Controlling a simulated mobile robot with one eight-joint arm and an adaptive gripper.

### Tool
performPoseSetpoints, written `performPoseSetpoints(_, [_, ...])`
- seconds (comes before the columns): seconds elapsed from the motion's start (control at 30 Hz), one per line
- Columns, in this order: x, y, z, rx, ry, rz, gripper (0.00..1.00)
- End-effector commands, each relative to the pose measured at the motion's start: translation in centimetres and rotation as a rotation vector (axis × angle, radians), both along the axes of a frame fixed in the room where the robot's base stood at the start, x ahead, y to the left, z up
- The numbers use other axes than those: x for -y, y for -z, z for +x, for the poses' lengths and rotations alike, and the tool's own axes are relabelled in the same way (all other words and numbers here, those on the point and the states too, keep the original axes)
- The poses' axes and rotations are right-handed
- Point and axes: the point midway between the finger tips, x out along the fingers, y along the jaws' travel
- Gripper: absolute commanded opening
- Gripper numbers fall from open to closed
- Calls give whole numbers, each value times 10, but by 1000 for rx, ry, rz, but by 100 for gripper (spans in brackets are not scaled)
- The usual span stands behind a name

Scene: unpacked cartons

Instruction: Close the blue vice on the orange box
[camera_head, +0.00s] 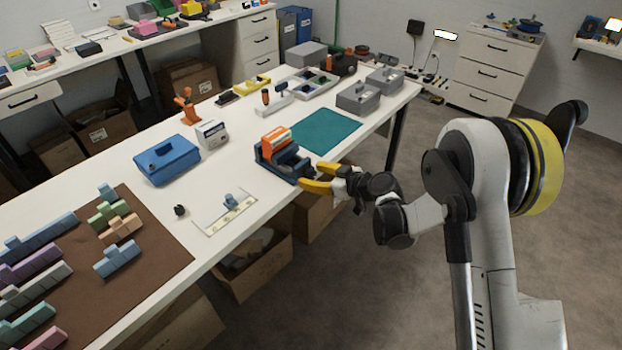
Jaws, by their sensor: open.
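The blue vice (270,168) stands near the front edge of the white workbench, with its handle end toward the right. The orange box (277,141), with a pale marking, sits upright at the top of the vice between its jaws. I cannot tell whether the jaws touch it. My gripper (308,178), with yellow fingers, is at the right end of the vice, by the bench's front edge. Its fingers are apart, one above the other in the picture. I cannot tell whether they touch the vice; the handle is partly hidden there.
A teal mat (325,130) lies behind the vice. A blue toolbox (167,160) and a white-grey box (212,134) stand to the left. Grey boxes (358,97) stand farther back. A brown mat (150,250) with coloured blocks is at front left. Open floor lies to the right.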

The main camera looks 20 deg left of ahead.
Motion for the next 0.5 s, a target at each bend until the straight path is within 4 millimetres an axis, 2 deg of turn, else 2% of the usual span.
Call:
performPoseSetpoints(0.13, [-7, 3, 3, 0, -1, 0, 55])
performPoseSetpoints(0.37, [-8, 3, 3, 0, -1, 0, 55])
performPoseSetpoints(0.4, [-8, 3, 3, 0, -1, 0, 50])
performPoseSetpoints(0.47, [-8, 3, 3, 0, -1, 0, 32])
performPoseSetpoints(0.5, [-8, 3, 3, 0, -1, 0, 19])
